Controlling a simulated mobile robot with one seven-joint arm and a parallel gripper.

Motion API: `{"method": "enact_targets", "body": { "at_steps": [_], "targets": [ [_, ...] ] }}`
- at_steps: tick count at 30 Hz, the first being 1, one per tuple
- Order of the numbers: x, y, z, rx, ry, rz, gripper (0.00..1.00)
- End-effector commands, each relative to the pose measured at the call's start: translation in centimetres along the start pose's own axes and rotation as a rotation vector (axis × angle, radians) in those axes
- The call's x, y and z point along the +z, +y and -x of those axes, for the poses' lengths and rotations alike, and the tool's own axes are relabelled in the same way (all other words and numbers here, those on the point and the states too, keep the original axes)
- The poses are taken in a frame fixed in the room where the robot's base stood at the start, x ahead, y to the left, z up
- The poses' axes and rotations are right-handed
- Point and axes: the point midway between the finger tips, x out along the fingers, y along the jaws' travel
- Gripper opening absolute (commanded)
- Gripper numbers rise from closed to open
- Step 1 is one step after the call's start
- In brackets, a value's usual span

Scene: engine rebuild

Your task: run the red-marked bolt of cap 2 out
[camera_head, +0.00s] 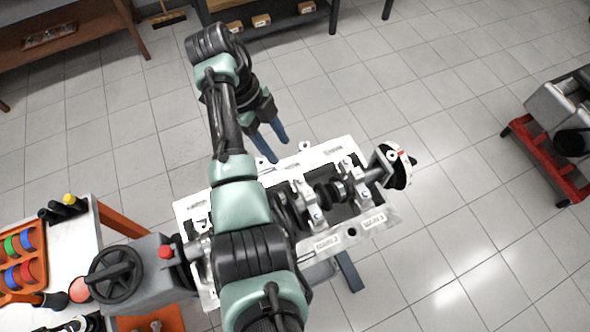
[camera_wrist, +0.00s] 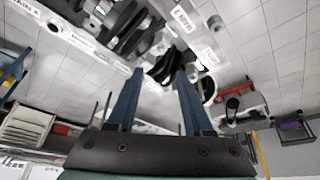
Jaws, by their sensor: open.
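The engine block (camera_head: 190,207) is a pale frame with the dark crankshaft (camera_head: 328,194) lying in it. Cap 2 (camera_head: 311,204) is a light metal cap across the crankshaft, near the plate reading MAIN 2 (camera_head: 327,242). I cannot make out a red mark on its bolts. My gripper (camera_head: 276,150) is open and empty, above the block's far edge, apart from cap 2. In the wrist view my gripper (camera_wrist: 160,74) shows two blue fingers spread apart, with the block beyond them. My arm hides the left part of the block.
A white and dark wheel (camera_head: 396,168) sits at the crankshaft's right end. A bench (camera_head: 70,240) with an orange tray (camera_head: 24,262) and a handwheel device (camera_head: 115,274) stands at the left. A red-framed cart (camera_head: 545,160) is at the right.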

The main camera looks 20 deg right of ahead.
Motion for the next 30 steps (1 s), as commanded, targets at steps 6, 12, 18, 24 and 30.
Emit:
{"method": "enact_targets", "body": {
  "at_steps": [6,12,18,24,30],
  "targets": [
    [-0.1,0.0,-4.6,0.003,0.001,0.002,0.51],
    [-0.1,0.0,-8.4,0.002,-0.001,0.002,0.51],
    [0.0,0.0,-10.8,0.000,-0.002,0.003,0.51],
    [0.1,-0.1,-11.4,-0.002,-0.004,0.003,0.51],
    [0.1,-0.1,-11.4,-0.002,-0.004,0.003,0.48]
  ]
}}
